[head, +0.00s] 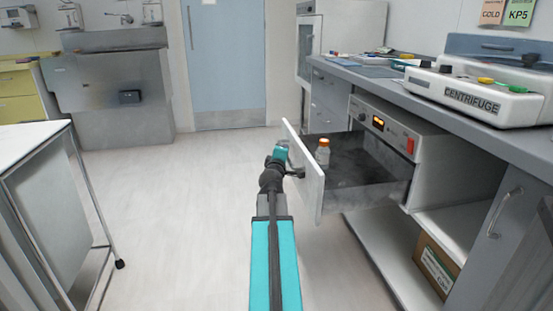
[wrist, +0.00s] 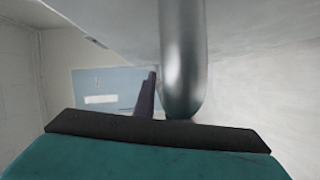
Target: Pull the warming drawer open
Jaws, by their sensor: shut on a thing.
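The warming drawer (head: 305,172) stands pulled out from its unit under the counter, with its white front facing left. A bottle with an orange cap (head: 322,152) stands inside the grey drawer. My gripper (head: 292,172) is at the outer side of the drawer front, shut on the drawer handle. In the wrist view the metal handle bar (wrist: 182,60) rises from behind the dark edge of my gripper (wrist: 155,112). The fingers are mostly hidden in both views.
The warming unit's panel (head: 385,127) has a lit display and a red switch. A centrifuge (head: 475,98) sits on the counter above. A white-topped cart (head: 30,145) stands at the left. A cardboard box (head: 436,265) is on the lower shelf. The floor left of the drawer is clear.

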